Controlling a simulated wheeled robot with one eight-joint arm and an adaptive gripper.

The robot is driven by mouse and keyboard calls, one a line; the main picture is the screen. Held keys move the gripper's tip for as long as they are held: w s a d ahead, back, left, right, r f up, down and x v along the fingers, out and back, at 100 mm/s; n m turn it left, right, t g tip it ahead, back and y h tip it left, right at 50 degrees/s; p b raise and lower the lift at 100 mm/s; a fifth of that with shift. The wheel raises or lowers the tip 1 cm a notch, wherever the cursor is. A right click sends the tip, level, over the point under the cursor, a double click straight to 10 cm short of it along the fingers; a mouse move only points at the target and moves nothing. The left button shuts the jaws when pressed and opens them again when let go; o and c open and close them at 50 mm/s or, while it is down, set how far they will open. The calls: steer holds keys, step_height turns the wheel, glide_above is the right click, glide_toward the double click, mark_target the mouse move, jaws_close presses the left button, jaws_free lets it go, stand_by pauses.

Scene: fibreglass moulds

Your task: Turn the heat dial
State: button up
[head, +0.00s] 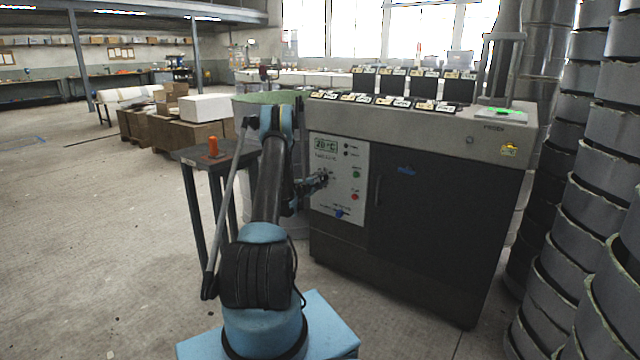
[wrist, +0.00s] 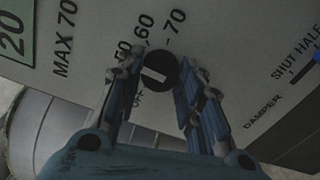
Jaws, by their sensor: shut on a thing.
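The heat dial (wrist: 160,69) is a round black knob with a white bar on the control panel (head: 340,190) of the dark cabinet. Its scale marks 50, 60 and 70 show around it in the wrist view, with an OFF mark partly hidden by a finger. Which mark the white bar points to I cannot tell. My gripper (head: 321,178) reaches the panel from the left. In the wrist view its two fingers stand on either side of the dial and are shut on it.
A green button (head: 356,174), a red button (head: 355,196) and a blue damper slider (head: 339,213) are also on the panel. A small table (head: 188,157) with an orange object stands left of my arm. Stacked grey cylinders (head: 585,200) line the right side. Open floor lies left.

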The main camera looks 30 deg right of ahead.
steer(key=shift+f+m, duration=0.1)
steer(key=shift+m, duration=0.2)
steer(key=o, duration=1.1)
steer(key=shift+a, duration=0.15)
steer(key=v, duration=1.1)
steer(key=shift+s+a, duration=0.1)
steer(key=shift+a, duration=0.3)
